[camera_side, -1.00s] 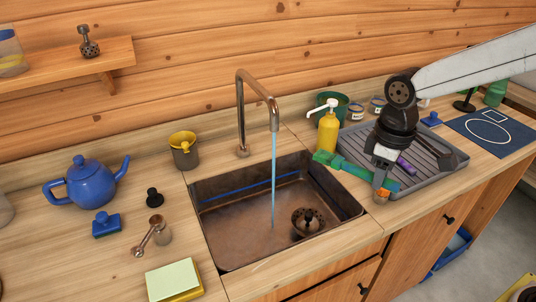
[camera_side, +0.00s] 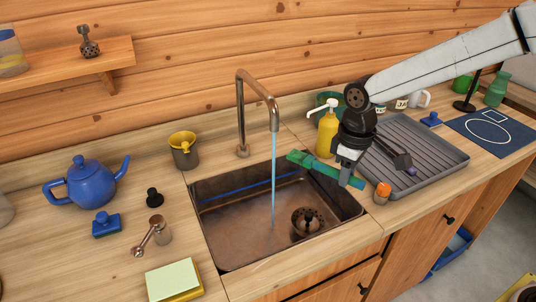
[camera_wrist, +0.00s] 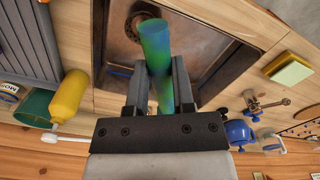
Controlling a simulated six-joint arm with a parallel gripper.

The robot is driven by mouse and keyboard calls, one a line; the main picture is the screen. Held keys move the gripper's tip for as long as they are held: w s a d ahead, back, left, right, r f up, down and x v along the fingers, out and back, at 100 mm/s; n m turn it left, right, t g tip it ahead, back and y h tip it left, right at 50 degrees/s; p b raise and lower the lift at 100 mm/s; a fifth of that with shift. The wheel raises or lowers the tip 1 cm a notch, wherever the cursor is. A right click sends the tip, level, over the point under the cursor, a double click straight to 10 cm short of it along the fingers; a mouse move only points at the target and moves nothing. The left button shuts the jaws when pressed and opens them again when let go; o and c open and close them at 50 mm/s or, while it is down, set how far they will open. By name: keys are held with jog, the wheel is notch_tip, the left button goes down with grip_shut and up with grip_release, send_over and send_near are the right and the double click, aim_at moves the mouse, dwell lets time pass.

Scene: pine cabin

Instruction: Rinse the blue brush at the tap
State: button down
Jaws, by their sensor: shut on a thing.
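The blue brush (camera_side: 304,161) looks green at its left end and bluer to the right. My gripper (camera_side: 345,174) is shut on it near its right end, above the right edge of the sink (camera_side: 225,245). The left end of the brush reaches over the back right of the basin, to the right of the water and apart from it. In the wrist view the brush (camera_wrist: 156,45) runs between the two fingers (camera_wrist: 159,85). The tap (camera_side: 241,110) is running, and its water stream (camera_side: 274,180) falls into the basin.
A yellow pump bottle (camera_side: 327,135) stands close behind the brush. A grey drying tray (camera_side: 440,155) is further right. A dark strainer (camera_side: 308,221) sits in the basin.

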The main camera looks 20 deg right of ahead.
aim_at(320, 162)
jog(key=shift+w+a, duration=0.5)
jog(key=shift+w, duration=0.45)
jog(key=shift+w+a, duration=0.55)
jog(key=shift+w, duration=0.45)
jog(key=shift+w+a, duration=0.5)
jog(key=shift+w, duration=0.45)
dwell(0.3)
jog(key=shift+s+d, duration=0.55)
jog(key=shift+s, duration=0.5)
jog(key=shift+s+d, duration=0.6)
jog(key=shift+s, duration=0.45)
jog(key=shift+s+d, duration=0.55)
jog(key=shift+s, duration=0.5)
jog(key=s+d+r, duration=0.2)
jog(key=s+r, duration=0.2)
jog(key=r, duration=0.1)
jog(key=shift+s+d, duration=0.15)
jog(key=shift+s, duration=0.05)
jog(key=shift+d, duration=0.1)
